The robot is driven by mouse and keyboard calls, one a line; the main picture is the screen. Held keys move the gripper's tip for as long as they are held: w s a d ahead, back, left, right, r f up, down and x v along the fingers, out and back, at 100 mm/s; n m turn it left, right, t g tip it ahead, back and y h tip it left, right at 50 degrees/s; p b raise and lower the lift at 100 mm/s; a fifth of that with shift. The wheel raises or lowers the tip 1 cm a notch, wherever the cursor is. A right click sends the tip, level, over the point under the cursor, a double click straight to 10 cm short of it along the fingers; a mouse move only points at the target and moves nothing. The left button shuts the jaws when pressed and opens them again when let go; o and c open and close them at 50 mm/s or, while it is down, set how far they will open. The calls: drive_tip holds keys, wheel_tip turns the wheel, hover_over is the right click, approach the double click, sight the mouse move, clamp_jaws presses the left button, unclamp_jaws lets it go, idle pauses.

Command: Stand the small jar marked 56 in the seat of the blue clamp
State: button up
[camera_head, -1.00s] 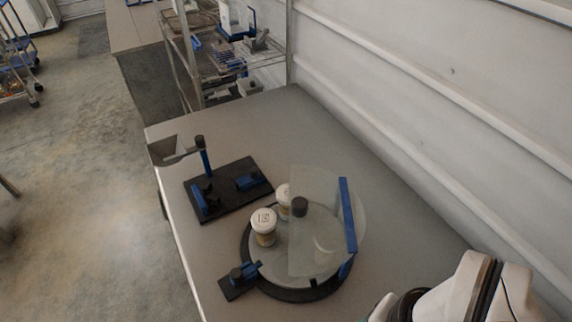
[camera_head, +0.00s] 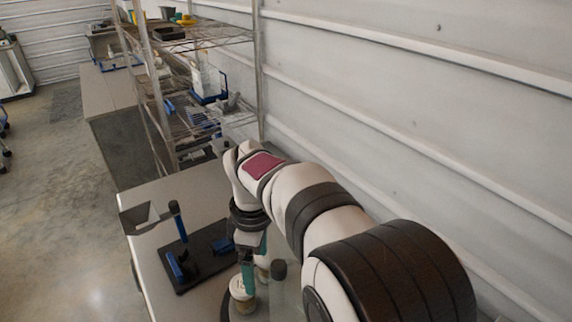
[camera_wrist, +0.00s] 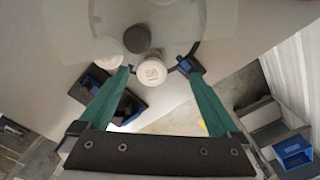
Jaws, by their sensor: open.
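My gripper (camera_wrist: 157,70) is open, its green fingers reaching toward a small white-lidded jar (camera_wrist: 150,74) whose lid mark reads like 56. In the wrist view the jar appears between the fingertips, apparently not gripped. A jar (camera_head: 242,288) also shows beside my fingers in the head view, its lid mark hard to read. A second pale-lidded jar (camera_wrist: 106,56) is partly hidden behind the left finger. Blue clamp-like fittings (camera_head: 178,265) stand on a black board; I cannot tell where the seat is.
A turntable with a clear cover (camera_wrist: 85,20) and dark central knob (camera_wrist: 136,40) lies beside the jars. A small blue-and-black fitting (camera_wrist: 187,66) is near the right fingertip. A wire shelf is behind.

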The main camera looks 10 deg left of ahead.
drive_tip(key=a+n, duration=0.1)
drive_tip(key=a+f+n, duration=0.1)
drive_tip(key=w+a+f+n, duration=0.1)
drive_tip(key=a, duration=0.1)
drive_tip(key=shift+f, duration=0.2)
wheel_tip(320, 180, down, 9)
drive_tip(key=shift+r, duration=0.1)
drive_tip(key=c, duration=1)
drive_tip(key=shift+c, duration=0.2)
drive_tip(key=shift+w+r, duration=0.1)
drive_tip(key=shift+r, duration=2.45)
